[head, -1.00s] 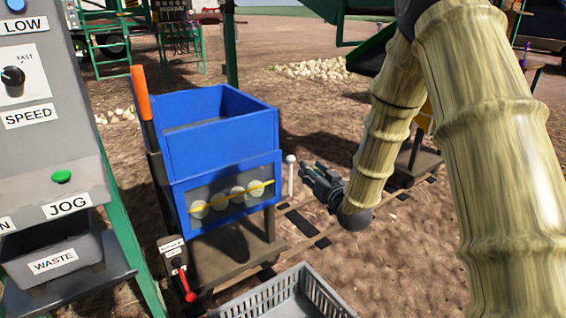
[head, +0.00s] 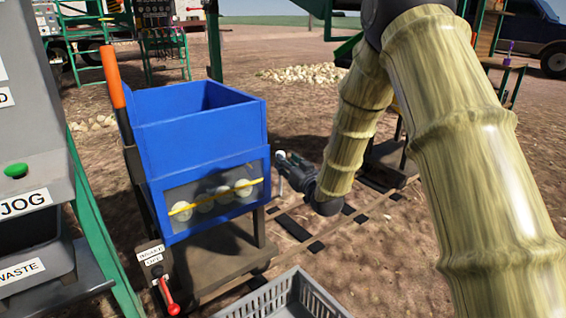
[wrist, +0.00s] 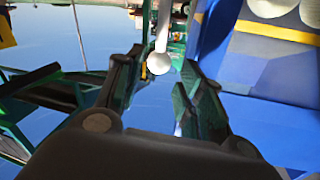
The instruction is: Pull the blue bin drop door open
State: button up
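The blue bin (head: 200,130) stands on a brown cart in the head view. Its lower front panel (head: 215,198) has a clear window with a yellow line and several white onions behind it. The bin's blue side fills the right of the wrist view (wrist: 270,85). A rod with a white round knob (head: 281,156) stands right of the bin. In the wrist view the knob (wrist: 152,64) shows between the two finger lines, near the tips. My gripper (wrist: 154,75) is open, with a gap around the knob. In the head view my gripper (head: 288,160) partly overlaps the rod; contact cannot be told.
An orange-handled lever (head: 113,76) rises at the bin's left. A red-handled brake lever (head: 168,296) is on the cart's front left corner. A grey crate (head: 290,295) sits in front. A grey control panel (head: 30,150) stands at the left. Rails run under the cart.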

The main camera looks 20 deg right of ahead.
jog(key=shift+w+a+b, duration=0.2)
jog(key=shift+w+b, duration=0.15)
jog(key=shift+w, duration=0.8)
jog(key=shift+w+a+b, duration=0.15)
jog(key=shift+w+b, duration=0.2)
jog(key=shift+w, duration=0.8)
jog(key=shift+c, duration=0.3)
grip_shut()
jog(key=shift+d, duration=0.1)
